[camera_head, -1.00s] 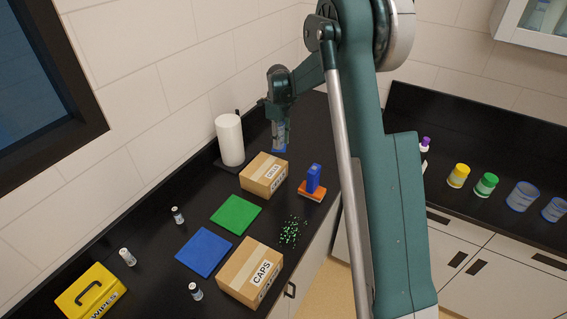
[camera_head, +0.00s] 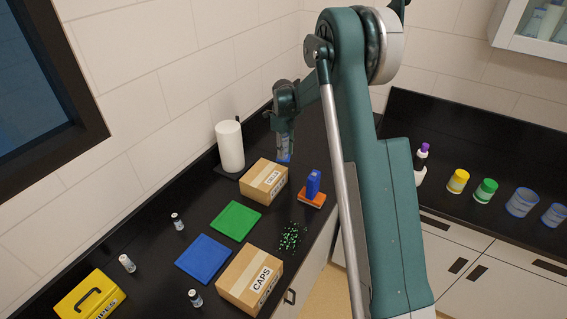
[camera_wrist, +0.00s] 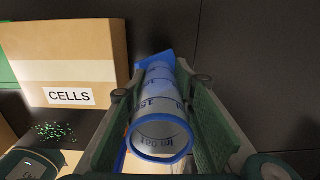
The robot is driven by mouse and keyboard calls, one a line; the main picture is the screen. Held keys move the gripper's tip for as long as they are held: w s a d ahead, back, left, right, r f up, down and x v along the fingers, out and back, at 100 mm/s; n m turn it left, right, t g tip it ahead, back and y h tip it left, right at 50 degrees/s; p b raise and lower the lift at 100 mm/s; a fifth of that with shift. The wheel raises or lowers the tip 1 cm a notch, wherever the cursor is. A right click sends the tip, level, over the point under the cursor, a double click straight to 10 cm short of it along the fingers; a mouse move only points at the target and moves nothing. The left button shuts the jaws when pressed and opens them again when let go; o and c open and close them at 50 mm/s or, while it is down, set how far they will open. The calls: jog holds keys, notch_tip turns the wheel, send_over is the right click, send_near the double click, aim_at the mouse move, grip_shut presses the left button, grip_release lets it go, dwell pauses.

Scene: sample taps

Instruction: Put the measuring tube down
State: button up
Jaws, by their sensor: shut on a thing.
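The measuring tube (camera_wrist: 160,112) is clear, with a blue rim, blue markings and a blue foot. My gripper (camera_wrist: 163,92) is shut on it, with one finger on each side. In the wrist view I look down into its open mouth. In the head view my gripper (camera_head: 285,132) points down over the black counter behind the CELLS box, and the tube's blue foot (camera_head: 284,158) shows below it. The tube looks about upright there. I cannot tell whether the foot touches the counter.
The CELLS box (camera_head: 263,181) stands close in front of the tube, a white roll (camera_head: 230,147) to its left. A blue bottle (camera_head: 313,183) on an orange base (camera_head: 312,199) is in front. The black counter (camera_wrist: 250,60) right of the tube is clear in the wrist view.

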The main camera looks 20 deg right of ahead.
aim_at(284, 140)
jog(key=shift+f, duration=1.3)
jog(key=shift+f, duration=1.9)
jog(key=shift+f, duration=0.15)
jog(key=o, duration=0.9)
jog(key=shift+c, duration=0.2)
jog(key=shift+r, duration=0.2)
notch_tip(284, 140, up, 12)
